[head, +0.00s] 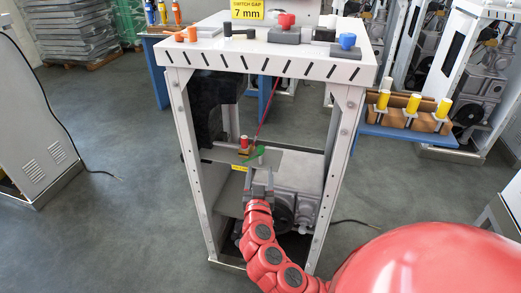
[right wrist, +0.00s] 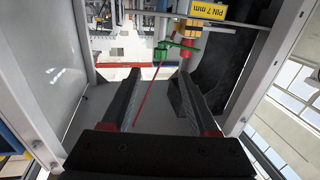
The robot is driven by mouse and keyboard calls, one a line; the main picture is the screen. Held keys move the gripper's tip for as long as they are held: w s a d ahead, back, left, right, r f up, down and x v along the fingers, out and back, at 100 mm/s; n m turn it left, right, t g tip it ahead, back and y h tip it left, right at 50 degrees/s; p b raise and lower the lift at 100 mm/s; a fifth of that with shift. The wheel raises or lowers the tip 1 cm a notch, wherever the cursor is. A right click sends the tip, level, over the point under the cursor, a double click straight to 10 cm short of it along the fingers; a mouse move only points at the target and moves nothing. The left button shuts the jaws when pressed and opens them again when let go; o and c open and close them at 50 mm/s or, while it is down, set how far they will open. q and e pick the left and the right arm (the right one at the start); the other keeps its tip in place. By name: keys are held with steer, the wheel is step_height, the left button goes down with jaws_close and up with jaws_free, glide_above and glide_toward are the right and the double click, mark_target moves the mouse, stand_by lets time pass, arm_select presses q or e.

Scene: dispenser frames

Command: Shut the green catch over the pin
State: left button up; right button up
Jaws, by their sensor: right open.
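The green catch (head: 254,156) is small, inside the white-topped frame, beside a red-topped pin (head: 244,141) on a grey plate. In the right wrist view the green catch (right wrist: 176,49) shows beyond the fingers, close to the red and green pin parts (right wrist: 189,29). I cannot tell exactly how the catch lies against the pin. My right gripper (head: 260,172) is open and empty, just in front of and below the catch, apart from it. Its two dark fingers (right wrist: 160,78) also show in the wrist view. My left gripper is not in view.
A thin red rod or cord (head: 264,108) slants down to the catch area. Frame legs (head: 339,140) stand on both sides of my arm. A yellow label (right wrist: 208,11) reads "PIN 7 mm". A grey machine (head: 300,180) sits behind my gripper. Several small parts lie on the white top (head: 220,50).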

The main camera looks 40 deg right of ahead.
mark_target(261, 152)
steer(key=x, duration=1.1)
steer(key=shift+w+d+p, duration=0.15)
steer(key=shift+w+p, duration=0.15)
steer(key=shift+p, duration=0.05)
jaws_close()
stand_by(0.9)
